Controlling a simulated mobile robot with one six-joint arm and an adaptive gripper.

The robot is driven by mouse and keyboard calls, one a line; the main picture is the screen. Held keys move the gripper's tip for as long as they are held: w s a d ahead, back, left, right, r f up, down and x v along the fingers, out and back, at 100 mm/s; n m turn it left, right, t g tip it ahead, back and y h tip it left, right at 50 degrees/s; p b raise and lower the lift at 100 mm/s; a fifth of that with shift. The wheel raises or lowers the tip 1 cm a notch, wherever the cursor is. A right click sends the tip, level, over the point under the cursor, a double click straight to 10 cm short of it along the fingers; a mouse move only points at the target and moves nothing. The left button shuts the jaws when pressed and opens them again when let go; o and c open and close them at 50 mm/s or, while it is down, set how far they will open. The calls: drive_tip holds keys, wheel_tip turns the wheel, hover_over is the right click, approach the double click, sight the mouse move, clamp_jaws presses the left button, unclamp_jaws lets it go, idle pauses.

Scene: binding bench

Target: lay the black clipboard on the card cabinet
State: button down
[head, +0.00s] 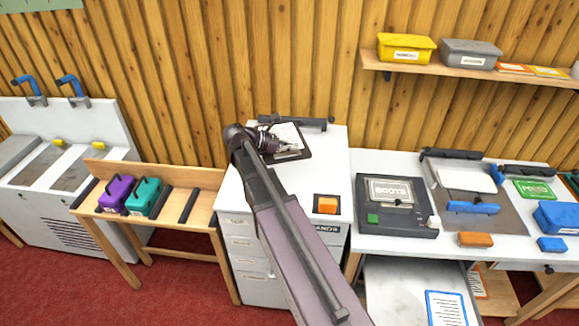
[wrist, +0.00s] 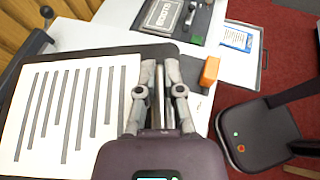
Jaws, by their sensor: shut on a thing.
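The black clipboard (head: 286,134) with a white sheet on it is over the back part of the card cabinet (head: 331,165), a white drawer unit. My gripper (head: 288,148) is shut on the clipboard's edge; in the wrist view the fingers (wrist: 162,75) are at the right of the board, and its lined sheet (wrist: 70,110) fills the left side. The board looks about level and close to the top; I cannot tell whether it touches it. My arm hides part of the cabinet's top and front.
An orange block (head: 327,204) sits on the cabinet's front right corner. A dark bar (head: 300,121) lies along its back edge. A bench with a dark "BOOTS" device (head: 392,205) stands to the right, a wooden table (head: 205,180) to the left.

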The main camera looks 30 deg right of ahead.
drive_tip(key=b, duration=0.9)
hover_over(290, 183)
wheel_tip(290, 183, down, 10)
drive_tip(key=shift+t, duration=0.4)
drive_tip(key=shift+s+r, duration=0.1)
drive_tip(key=shift+r, duration=0.05)
wheel_tip(290, 183, down, 7)
drive_tip(key=b, duration=0.6)
drive_tip(key=shift+r, duration=0.1)
drive_tip(key=shift+f+b, duration=0.6)
drive_tip(key=shift+b, duration=0.15)
drive_tip(key=c, duration=0.7)
unclamp_jaws()
drive_tip(key=shift+r, duration=0.15)
